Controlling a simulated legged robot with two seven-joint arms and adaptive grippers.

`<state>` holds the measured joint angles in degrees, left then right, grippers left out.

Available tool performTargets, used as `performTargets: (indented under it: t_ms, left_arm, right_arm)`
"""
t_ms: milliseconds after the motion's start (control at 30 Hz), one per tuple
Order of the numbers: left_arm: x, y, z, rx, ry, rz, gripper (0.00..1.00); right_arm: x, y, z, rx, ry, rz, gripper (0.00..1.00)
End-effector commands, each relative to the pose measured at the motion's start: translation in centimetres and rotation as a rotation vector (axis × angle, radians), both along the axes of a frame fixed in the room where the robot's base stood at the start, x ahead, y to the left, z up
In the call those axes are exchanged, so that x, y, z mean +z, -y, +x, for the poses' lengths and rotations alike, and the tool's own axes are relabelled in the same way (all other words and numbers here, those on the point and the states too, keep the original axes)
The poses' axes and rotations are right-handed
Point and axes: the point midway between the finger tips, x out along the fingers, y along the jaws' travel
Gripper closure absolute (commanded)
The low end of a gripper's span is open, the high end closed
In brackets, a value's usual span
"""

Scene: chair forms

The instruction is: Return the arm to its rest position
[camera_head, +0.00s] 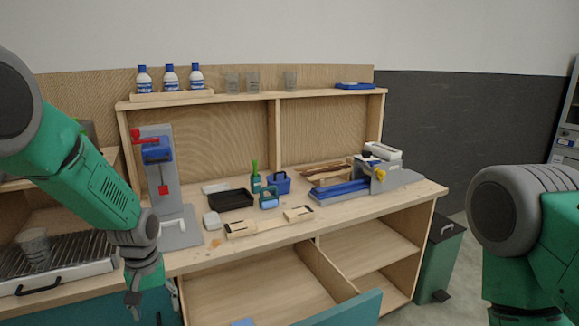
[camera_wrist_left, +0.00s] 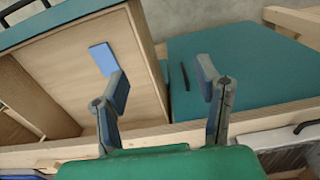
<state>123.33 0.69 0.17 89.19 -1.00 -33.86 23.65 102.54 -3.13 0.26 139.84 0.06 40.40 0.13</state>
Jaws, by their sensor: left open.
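My left arm, green with grey joints, comes in from the left in the head view. Its gripper (camera_head: 133,300) hangs pointing down in front of the workbench's left part. In the left wrist view the gripper (camera_wrist_left: 160,84) has its two fingers wide apart, with nothing between them. Below it in that view are the bench front and an open drawer. My right arm shows only in part at the right edge of the head view; its gripper is out of view.
The wooden workbench (camera_head: 405,196) carries a red-and-blue press, a black tray (camera_head: 231,199) and a blue vise. The open drawer (camera_wrist_left: 72,32) holds a flat blue block (camera_wrist_left: 103,58). A rack tray (camera_head: 60,268) stands at left, a green bin (camera_head: 437,262) at right.

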Motion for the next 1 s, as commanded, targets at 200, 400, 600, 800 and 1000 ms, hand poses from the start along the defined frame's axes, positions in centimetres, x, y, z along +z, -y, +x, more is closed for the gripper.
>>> performTargets:
  t_ms: [200,400,600,800,1000]
  left_arm:
    - [-6.0,0.3,-3.8,-0.054,0.0,0.001,0.43]
    - [-13.3,0.7,-9.3,-0.132,0.004,0.003,0.43]
    - [-22.8,1.1,-20.6,-0.268,0.008,0.006,0.43]
    - [-26.7,1.1,-31.0,-0.401,0.028,0.011,0.43]
    - [-26.7,1.1,-34.6,-0.456,0.045,0.015,0.43]
  right_arm:
    - [-1.7,0.0,0.0,0.0,0.0,0.0,0.6]
    - [-3.9,0.0,0.0,0.0,-0.001,0.0,0.6]
    - [-7.9,0.0,-0.1,0.0,-0.001,0.0,0.6]
    - [-11.0,0.0,-0.1,0.0,-0.001,0.0,0.6]
    - [-11.9,0.0,-0.1,0.0,-0.001,0.0,0.6]
